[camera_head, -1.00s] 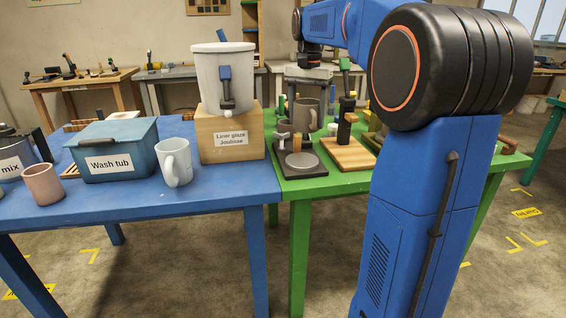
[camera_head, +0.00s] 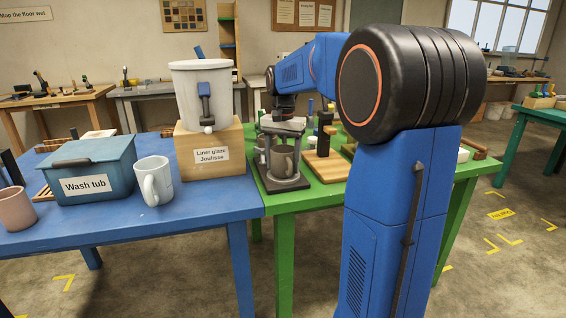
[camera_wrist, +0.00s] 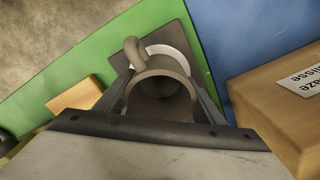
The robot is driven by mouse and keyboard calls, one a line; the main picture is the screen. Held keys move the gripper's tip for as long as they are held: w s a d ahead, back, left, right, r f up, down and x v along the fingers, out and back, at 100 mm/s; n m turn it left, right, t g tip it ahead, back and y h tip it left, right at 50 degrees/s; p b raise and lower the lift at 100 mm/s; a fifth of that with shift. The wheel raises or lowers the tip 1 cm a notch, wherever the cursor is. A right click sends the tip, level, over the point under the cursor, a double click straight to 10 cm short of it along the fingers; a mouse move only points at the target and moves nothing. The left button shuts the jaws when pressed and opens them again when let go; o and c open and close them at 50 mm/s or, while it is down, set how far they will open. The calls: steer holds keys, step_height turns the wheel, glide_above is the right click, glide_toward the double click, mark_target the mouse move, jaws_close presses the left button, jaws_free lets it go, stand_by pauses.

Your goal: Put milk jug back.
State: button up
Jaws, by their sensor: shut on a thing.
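My gripper (camera_head: 283,146) is shut on a grey-brown jug (camera_head: 284,163). It points down over the dark square stand (camera_head: 287,186) at the near left of the green table. The jug is upright and, in the wrist view, the jug (camera_wrist: 160,100) sits between both fingers with its handle towards the top left. Part of a pale round plate (camera_wrist: 168,51) on the dark stand shows behind it. I cannot tell whether the jug's base touches the plate. My gripper hides part of the jug and the back of the stand.
A wooden block (camera_head: 214,167) bearing a white bucket (camera_head: 184,90) stands close left. A wooden board with a dark upright (camera_head: 326,168) is close right. The blue table (camera_head: 120,216) carries a white mug (camera_head: 153,181), a wash tub (camera_head: 92,170) and a pink cup (camera_head: 15,209).

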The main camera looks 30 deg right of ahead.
steer(key=shift+f, duration=0.1)
steer(key=o, duration=1.4)
steer(key=shift+c, duration=0.2)
step_height(320, 180, up, 12)
steer(key=shift+r, duration=0.15)
steer(key=shift+s+a, duration=0.3)
steer(key=shift+s, duration=0.05)
steer(key=s+a+f+n+t, duration=0.2)
steer(key=s+a+f+n, duration=0.3)
steer(key=s+f, duration=0.5)
steer(key=s+a+f+n+t, duration=0.2)
steer(key=s+a+f+n, duration=0.3)
steer(key=s+a+f, duration=0.5)
steer(key=s+f, duration=0.1)
steer(key=s, duration=0.8)
steer(key=shift+s+f+t, duration=0.2)
steer(key=shift+f+t, duration=0.05)
steer(key=shift+t, duration=0.15)
